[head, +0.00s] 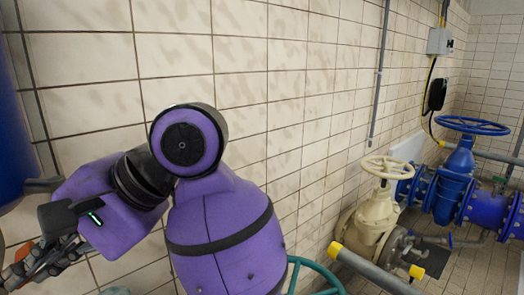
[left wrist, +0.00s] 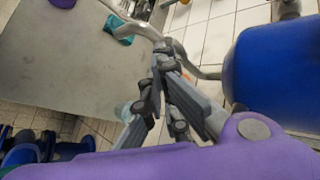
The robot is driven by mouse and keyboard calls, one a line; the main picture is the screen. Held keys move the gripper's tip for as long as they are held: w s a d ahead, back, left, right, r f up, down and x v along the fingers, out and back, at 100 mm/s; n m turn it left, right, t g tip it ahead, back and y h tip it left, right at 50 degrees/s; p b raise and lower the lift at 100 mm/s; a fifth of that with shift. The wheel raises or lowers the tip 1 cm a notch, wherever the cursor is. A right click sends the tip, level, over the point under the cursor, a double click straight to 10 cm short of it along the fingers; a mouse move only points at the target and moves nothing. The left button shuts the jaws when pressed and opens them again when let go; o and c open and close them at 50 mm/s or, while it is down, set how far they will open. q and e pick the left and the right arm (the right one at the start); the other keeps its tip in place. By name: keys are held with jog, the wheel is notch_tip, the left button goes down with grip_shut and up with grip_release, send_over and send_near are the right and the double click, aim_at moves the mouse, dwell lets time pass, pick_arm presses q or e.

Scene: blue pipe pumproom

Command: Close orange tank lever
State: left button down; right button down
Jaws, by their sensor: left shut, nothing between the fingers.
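My left gripper (head: 22,274) is at the lower left of the head view, its fingers pointing down and left. It is shut and empty. An orange-red strip (head: 52,262) shows beside its fingers; I cannot tell whether this is the tank lever or whether they touch. A blue tank (head: 10,125) stands at the left edge, above the gripper. In the left wrist view the closed fingers (left wrist: 165,52) are near a bent grey pipe (left wrist: 186,58), with the blue tank (left wrist: 275,70) to the right. No orange lever shows clearly there. My right gripper is not in view.
A tiled wall (head: 300,90) runs close behind my left arm. To the right are a cream valve (head: 372,225) with a handwheel, a blue valve (head: 455,175) and a grey pipe (head: 375,272) with yellow ends. A green handwheel (head: 318,270) is at the bottom.

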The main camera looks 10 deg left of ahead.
pick_arm(q)
jog(key=shift+s+a+f, duration=0.5)
jog(key=shift+s, duration=0.1)
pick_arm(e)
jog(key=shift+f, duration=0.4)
pick_arm(q)
jog(key=shift+w+a+b, duration=0.35)
jog(key=shift+b, duration=0.05)
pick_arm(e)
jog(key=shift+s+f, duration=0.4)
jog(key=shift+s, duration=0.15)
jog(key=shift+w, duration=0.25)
pick_arm(q)
jog(key=shift+a+r, duration=0.1)
